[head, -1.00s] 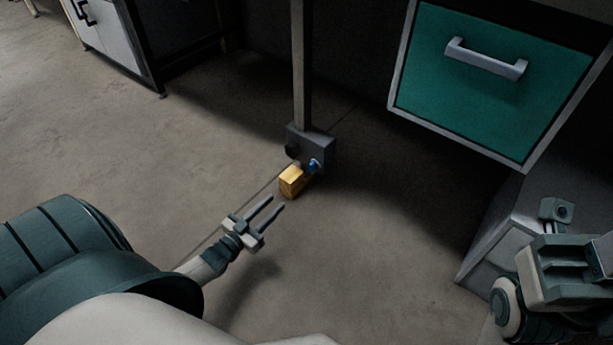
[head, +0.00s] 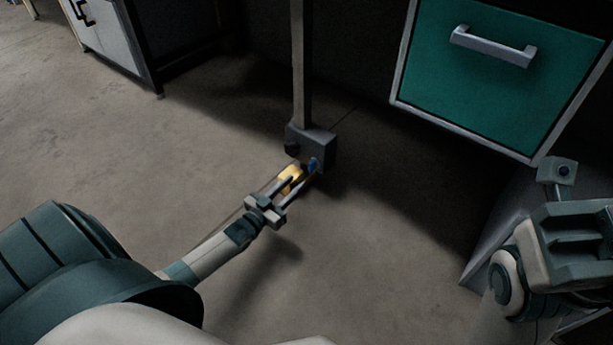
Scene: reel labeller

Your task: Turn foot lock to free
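The foot lock is at the bottom of an upright post: a dark grey block (head: 318,142) with a small blue part (head: 313,165) and a yellow piece (head: 290,175) low on its front. My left gripper (head: 302,180) reaches in from the lower left with its two fingers apart. The fingers lie around or just in front of the yellow piece and partly hide it; contact cannot be made out. My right gripper (head: 556,172) is at the right edge, only partly seen, and its fingers cannot be made out clearly.
The post (head: 300,65) rises from the block. A teal drawer (head: 490,85) with a grey handle hangs at the upper right. A cabinet with a pale front (head: 105,40) stands at the upper left. The concrete floor (head: 130,160) is clear on the left.

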